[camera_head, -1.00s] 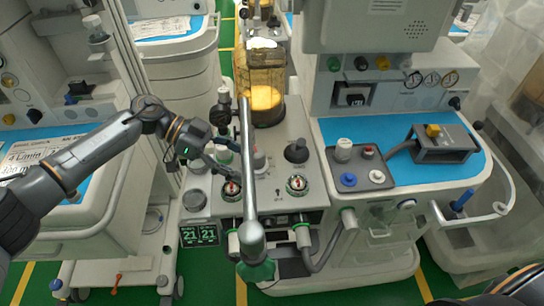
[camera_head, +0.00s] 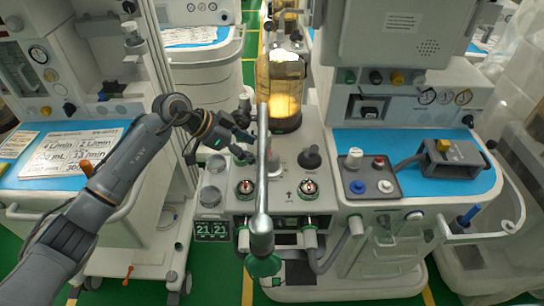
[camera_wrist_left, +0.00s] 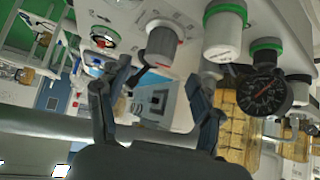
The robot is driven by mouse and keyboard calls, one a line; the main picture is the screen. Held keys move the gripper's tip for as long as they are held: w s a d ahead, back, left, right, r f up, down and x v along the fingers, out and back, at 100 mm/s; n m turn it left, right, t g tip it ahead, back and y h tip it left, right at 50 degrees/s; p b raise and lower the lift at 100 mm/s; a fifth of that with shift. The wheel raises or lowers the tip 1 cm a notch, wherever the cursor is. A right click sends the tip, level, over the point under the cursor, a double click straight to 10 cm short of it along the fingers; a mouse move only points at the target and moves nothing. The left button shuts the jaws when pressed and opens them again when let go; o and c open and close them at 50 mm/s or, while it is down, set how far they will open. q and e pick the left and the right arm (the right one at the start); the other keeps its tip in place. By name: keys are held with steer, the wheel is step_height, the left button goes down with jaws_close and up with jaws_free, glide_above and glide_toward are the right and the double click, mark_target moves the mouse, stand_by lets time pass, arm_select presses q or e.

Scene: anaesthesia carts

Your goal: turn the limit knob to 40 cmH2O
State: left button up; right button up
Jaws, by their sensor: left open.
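A grey knob with a pale skirt and a red mark (camera_wrist_left: 163,45) shows in the left wrist view, just beyond my fingertips; it looks like the limit knob, but its scale and setting are too small to read. In the head view a pale knob (camera_head: 275,163) stands behind the silver tube and is partly hidden; it seems to be the same one. My left gripper (camera_head: 247,148) is above the machine's top, left of the tube. In the left wrist view its fingers (camera_wrist_left: 157,76) are spread and empty, apart from the knob. My right gripper is out of view.
The silver tube (camera_head: 262,190) rises in front of the panel, close to my gripper. A dark knob (camera_head: 310,157) and two round dials (camera_head: 245,188) (camera_head: 308,188) are nearby. A black gauge (camera_wrist_left: 263,95) and a white knob with a green ring (camera_wrist_left: 225,32) stand right of my fingers in the wrist view.

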mark_target(271, 158)
arm_select(q)
steer(key=x, duration=0.7)
steer(key=shift+d+f, duration=0.2)
steer(key=shift+d, duration=0.05)
steer(key=shift+w, duration=0.1)
steer(key=c, duration=1.2)
